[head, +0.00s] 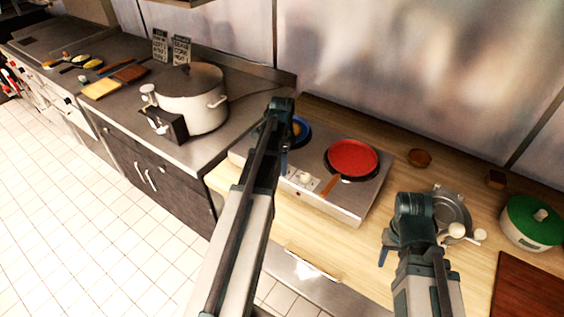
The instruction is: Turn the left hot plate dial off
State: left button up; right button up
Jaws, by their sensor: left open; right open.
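The hot plate (345,208) is a silver two-burner unit on the wooden counter. A control panel with pale dials (306,178) is on its front, and a small red spot shows below them. I cannot tell the dials' settings, and my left arm may hide part of the panel. My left gripper (284,162) is open, pointing down at the panel's left end; contact cannot be told. My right gripper (384,256) is open and empty, low over the counter right of the hot plate.
A red pan (352,157) sits on the right burner, its brown handle toward the front. A blue item (303,131) on the left burner is partly hidden by my arm. A large pot (190,100) stands left. A green-lidded pot (532,220) and red board (525,290) are right.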

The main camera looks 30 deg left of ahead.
pick_arm(q)
jog(key=shift+r, duration=0.2)
pick_arm(e)
jog(key=shift+r, duration=0.15)
pick_arm(q)
notch_tip(320, 180, up, 13)
jog(key=p, duration=1.3)
jog(key=shift+r+p, duration=0.2)
jog(key=shift+p, duration=0.15)
pick_arm(e)
notch_tip(320, 180, up, 13)
jog(key=shift+r, duration=0.2)
